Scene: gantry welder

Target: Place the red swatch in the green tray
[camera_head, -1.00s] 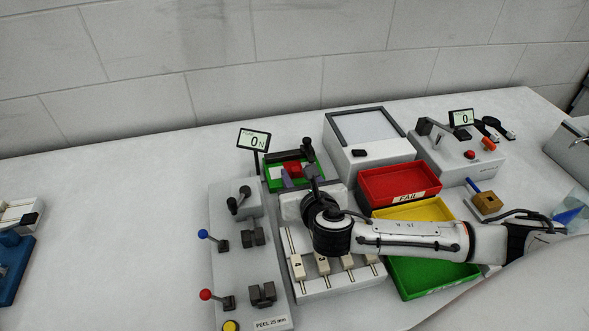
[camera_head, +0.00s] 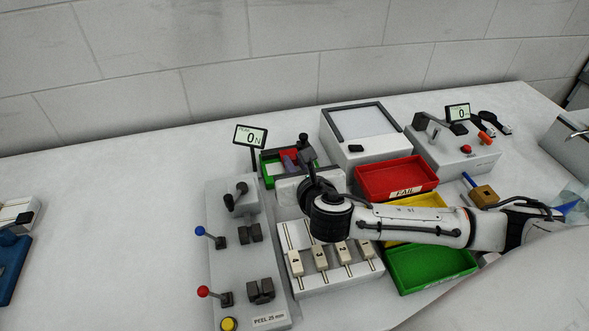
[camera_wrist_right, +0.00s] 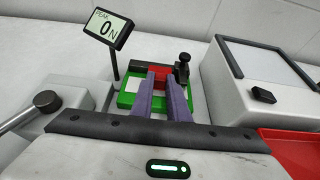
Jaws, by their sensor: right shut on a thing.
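The red swatch (camera_wrist_right: 159,72) shows at the tips of my right gripper (camera_wrist_right: 161,82) in the right wrist view. The two purple-grey fingers are shut on it, over a small green-framed fixture (camera_wrist_right: 126,99) with a white pad. In the head view the red swatch (camera_head: 292,155) is a small red patch behind the right gripper (camera_head: 296,162), partly hidden. The green tray (camera_head: 432,286) lies at the front right, below the yellow tray and right of the slider panel. It looks empty. My left gripper is not in view.
The red FAIL tray (camera_head: 396,178) and yellow tray (camera_head: 418,208) stand behind the green tray, the yellow one partly covered by my right arm. A display (camera_head: 250,136) on a post stands by the fixture. A grey box (camera_head: 365,135) is to its right.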

